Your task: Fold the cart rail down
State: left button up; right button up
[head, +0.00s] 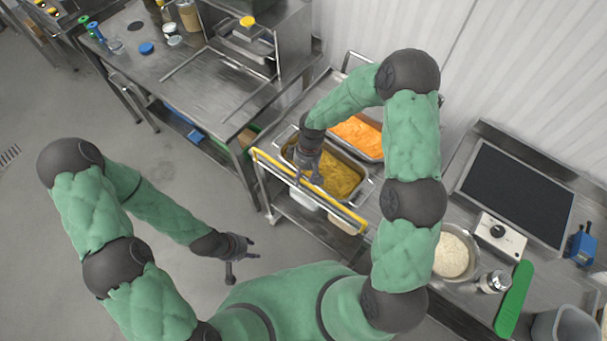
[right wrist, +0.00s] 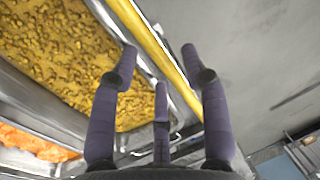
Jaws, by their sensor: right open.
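The cart rail (head: 279,168) is a yellow bar along the near side of the steel cart, by the curry tray's edge. Whether it stands above the tray rims is hard to tell. My right gripper (head: 313,183) is open above the near side of the tray, beside the rail. In the right wrist view, the rail (right wrist: 152,42) runs diagonally between the spread fingers of my right gripper (right wrist: 160,62); contact is not clear. My left gripper (head: 246,248) is open and empty, low over the floor left of the cart.
The cart holds a tray of yellow curry (head: 340,183) and a tray of orange food (head: 357,136). A steel worktable (head: 205,85) stands left of the cart. A counter at right holds a rice bowl (head: 450,254) and a scale (head: 500,235). Floor at left is clear.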

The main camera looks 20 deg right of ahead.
grip_shut()
